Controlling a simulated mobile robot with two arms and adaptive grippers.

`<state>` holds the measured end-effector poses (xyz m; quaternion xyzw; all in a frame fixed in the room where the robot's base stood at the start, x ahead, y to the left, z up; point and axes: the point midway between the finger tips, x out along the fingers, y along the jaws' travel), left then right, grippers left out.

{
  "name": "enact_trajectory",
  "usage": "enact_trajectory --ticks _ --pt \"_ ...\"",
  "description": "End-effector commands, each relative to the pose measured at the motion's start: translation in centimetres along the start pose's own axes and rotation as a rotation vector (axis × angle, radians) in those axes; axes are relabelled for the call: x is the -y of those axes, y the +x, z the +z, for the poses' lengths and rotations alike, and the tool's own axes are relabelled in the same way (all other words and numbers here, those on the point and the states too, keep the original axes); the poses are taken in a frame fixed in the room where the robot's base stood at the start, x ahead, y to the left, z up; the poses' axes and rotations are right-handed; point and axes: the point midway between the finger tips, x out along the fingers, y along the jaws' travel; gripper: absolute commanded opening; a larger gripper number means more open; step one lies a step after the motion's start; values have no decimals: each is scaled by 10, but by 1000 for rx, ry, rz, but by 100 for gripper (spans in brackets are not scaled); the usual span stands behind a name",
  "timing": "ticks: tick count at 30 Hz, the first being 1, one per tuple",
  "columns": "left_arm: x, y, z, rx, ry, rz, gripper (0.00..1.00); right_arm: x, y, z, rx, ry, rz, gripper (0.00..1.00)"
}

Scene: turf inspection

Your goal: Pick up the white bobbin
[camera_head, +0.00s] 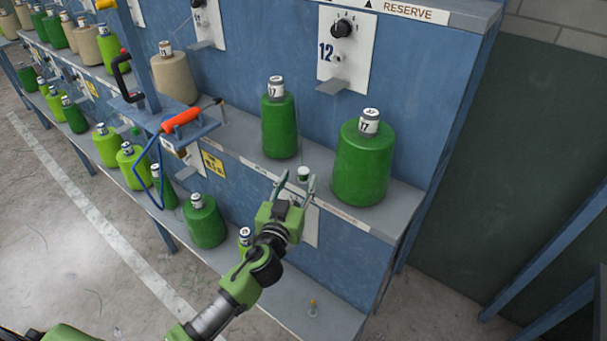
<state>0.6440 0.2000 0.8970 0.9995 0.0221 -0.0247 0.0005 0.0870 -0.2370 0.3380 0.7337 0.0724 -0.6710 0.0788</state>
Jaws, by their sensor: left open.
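A small white bobbin (303,174), with some green on it, stands near the front edge of the upper shelf, between the two large green cones. My left gripper (297,182) reaches up to it from below and in front. Its two fingers are open, one to each side of the bobbin in the picture. I cannot tell whether either finger touches it. The gripper looks empty. My right gripper is not in view.
A tall green cone (279,125) and a wider green cone (363,163) flank the spot. An orange-handled tool (181,120) sits on a bracket to the left.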

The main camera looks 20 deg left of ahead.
Motion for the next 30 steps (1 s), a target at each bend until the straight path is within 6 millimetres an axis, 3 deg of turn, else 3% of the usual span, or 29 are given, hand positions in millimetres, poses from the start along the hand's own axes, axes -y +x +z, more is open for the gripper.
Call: enact_trajectory --ticks 10,20,21,25,30 --pt "-4 41 0 0 1 0 41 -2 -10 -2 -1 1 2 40" --pt "-4 48 1 0 0 0 41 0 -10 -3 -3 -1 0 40" --pt "-4 48 1 0 0 0 38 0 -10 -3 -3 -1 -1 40" --pt "-4 48 1 0 0 0 6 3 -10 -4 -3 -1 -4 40" --pt "-4 48 1 0 0 0 5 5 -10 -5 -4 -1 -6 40"
